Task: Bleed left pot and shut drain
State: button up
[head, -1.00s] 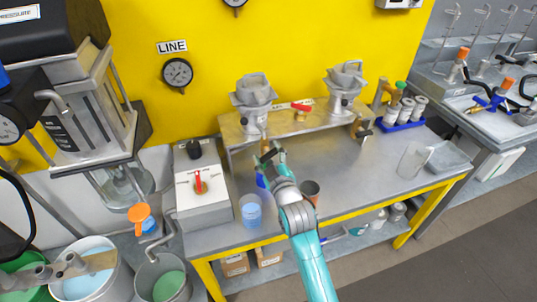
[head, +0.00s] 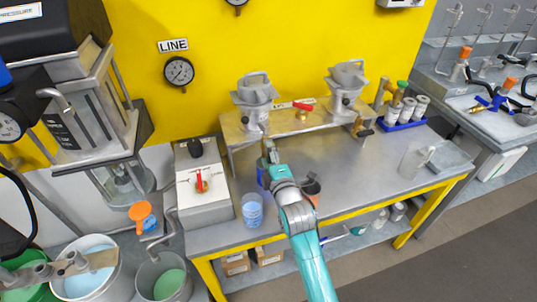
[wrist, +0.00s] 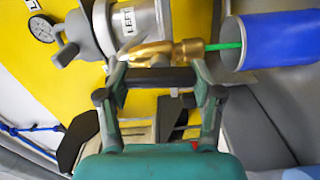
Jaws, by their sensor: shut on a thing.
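The left pot (head: 255,100), a grey metal vessel labelled LEFT, sits on the raised shelf; it also shows in the wrist view (wrist: 150,18). Its brass drain valve (wrist: 155,53) has a dark bar handle (wrist: 160,77). My gripper (wrist: 160,92) is shut on this handle, which spans between its fingers. In the head view my gripper (head: 269,152) is just under the left pot. A green stream (wrist: 225,45) runs from the brass spout into the blue cup (wrist: 275,40). In the head view the blue cup (head: 262,176) is mostly hidden by my arm.
The right pot (head: 346,85) shares the shelf (head: 285,122), with a red-handled valve (head: 302,108) between them. A control box (head: 203,190) stands left.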

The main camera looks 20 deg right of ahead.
jog(key=shift+n, duration=0.6)
jog(key=shift+f, duration=0.1)
jog(key=o, duration=1.2)
jog(key=shift+c, duration=0.2)
jog(key=s, duration=1.2)
